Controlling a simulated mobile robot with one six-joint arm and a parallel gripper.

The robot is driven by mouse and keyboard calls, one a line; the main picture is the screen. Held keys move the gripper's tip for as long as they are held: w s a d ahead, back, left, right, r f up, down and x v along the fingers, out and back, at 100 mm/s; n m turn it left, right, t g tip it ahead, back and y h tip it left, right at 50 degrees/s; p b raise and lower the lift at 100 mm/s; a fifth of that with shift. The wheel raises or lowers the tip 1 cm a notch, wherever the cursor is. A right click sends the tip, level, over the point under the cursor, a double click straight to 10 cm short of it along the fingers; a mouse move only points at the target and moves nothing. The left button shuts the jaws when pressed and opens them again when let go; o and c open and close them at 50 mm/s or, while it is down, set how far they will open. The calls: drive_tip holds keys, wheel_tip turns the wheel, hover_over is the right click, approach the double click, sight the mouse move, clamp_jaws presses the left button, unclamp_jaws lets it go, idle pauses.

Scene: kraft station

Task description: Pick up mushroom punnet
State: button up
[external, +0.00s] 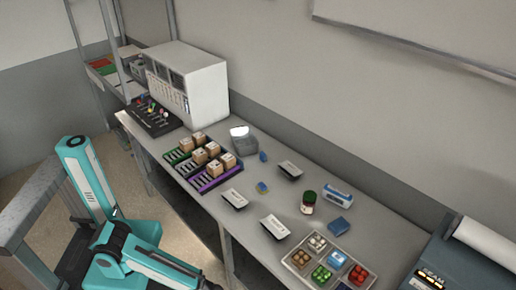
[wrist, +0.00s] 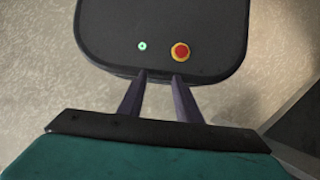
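Several small punnets sit in a grey tray (external: 285,264) at the near right end of the bench in the external view. One holds pale, whitish pieces (external: 317,242) that look like mushrooms. Another holds brown round pieces (external: 300,258), so I cannot be sure which is the mushroom punnet. My gripper (wrist: 161,77) shows two dark fingers apart with nothing between them in the wrist view. My arm is folded low beside the bench, well left of the tray. No punnet shows in the wrist view.
Green (external: 321,274) and red (external: 358,275) punnets and a blue item (external: 336,259) share the tray. A dark jar (external: 309,198), blue-and-white box (external: 337,194) and blue box (external: 340,226) stand behind it. Box racks (external: 220,180) fill mid-bench.

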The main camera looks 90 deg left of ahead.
drive_tip(key=o, duration=0.5)
